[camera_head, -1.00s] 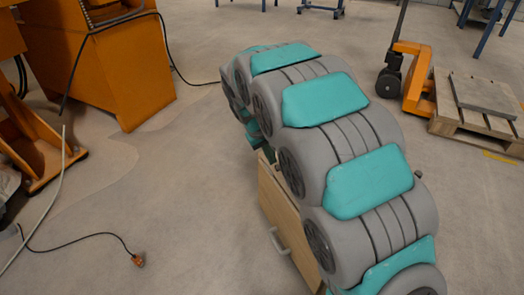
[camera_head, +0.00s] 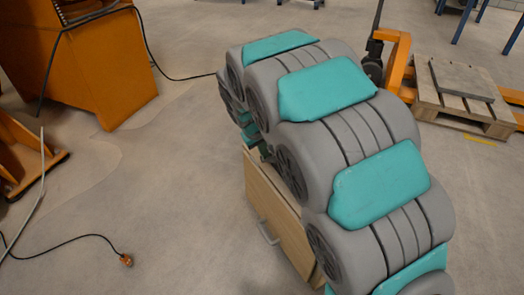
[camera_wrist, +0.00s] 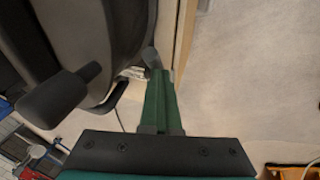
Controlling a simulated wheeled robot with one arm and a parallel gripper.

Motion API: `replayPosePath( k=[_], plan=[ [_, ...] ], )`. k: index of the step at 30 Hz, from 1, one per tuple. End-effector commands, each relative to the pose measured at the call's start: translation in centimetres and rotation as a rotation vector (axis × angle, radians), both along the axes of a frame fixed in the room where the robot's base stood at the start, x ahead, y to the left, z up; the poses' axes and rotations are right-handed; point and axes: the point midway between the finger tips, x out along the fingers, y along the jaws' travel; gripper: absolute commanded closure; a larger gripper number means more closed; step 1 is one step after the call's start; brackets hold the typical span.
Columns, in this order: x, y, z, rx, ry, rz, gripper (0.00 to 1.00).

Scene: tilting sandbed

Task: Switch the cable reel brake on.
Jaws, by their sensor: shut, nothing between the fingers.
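In the wrist view a large dark grey round body (camera_wrist: 85,35), which looks like the cable reel, fills the upper left. A dark knob (camera_wrist: 55,97) juts out from it towards the lower left. My gripper (camera_wrist: 158,76) shows as green fingers pressed together, with nothing between them. The fingertips are beside the reel's right edge, close to a small grey rounded piece (camera_wrist: 151,56); I cannot tell whether they touch or whether this piece is the brake.
A light wooden cabinet (camera_head: 268,210) with a grey handle stands below my arm. An orange machine (camera_head: 100,65) is at left. A cable with an orange end (camera_head: 126,260) lies on the floor. A pallet (camera_head: 460,110) is at right. The floor at centre left is clear.

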Motion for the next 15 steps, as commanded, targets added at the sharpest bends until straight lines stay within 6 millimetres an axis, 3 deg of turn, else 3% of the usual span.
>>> replayPosePath(
  k=[15],
  plan=[
    [-0.71,-0.61,-0.82,0.015,-0.017,-0.009,1.0]
  ],
)
